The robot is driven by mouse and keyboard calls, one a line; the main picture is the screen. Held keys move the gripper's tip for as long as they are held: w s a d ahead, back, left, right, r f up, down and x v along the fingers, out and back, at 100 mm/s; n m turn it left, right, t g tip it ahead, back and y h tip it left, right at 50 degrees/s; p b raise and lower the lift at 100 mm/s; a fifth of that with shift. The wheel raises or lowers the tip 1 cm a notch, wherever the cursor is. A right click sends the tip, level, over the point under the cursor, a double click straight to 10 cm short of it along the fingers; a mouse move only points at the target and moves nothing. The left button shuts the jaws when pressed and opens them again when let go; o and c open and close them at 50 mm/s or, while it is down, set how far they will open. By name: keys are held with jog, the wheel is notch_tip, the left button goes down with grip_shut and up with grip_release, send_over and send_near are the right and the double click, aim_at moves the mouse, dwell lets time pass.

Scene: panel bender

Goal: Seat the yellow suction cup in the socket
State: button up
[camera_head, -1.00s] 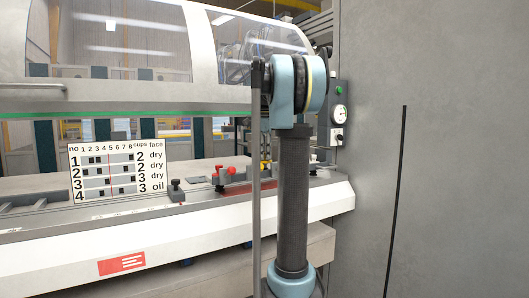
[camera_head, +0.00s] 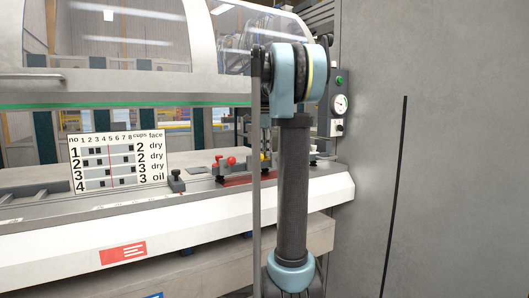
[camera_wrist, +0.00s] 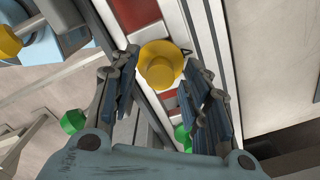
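The yellow suction cup (camera_wrist: 162,66) is in the wrist view, its round face between the tips of my gripper (camera_wrist: 160,62). The two dark fingers stand apart on either side, and I cannot tell whether either tip touches it. The cup lies over a narrow strip with red patches (camera_wrist: 140,12). The socket cannot be made out; the cup may cover it. In the head view my arm hides most of this spot, and only a small yellow patch (camera_head: 265,157) shows beside it.
Another yellow part (camera_wrist: 9,42) is at the upper left of the wrist view. Green parts (camera_wrist: 73,122) lie nearer the fingers. In the head view, a red-topped part (camera_head: 231,161), a black knob (camera_head: 176,181) and a card of numbers (camera_head: 117,160) stand along the machine's ledge.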

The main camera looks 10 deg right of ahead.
jog(key=shift+r, duration=0.1)
notch_tip(320, 180, up, 12)
dwell(0.8)
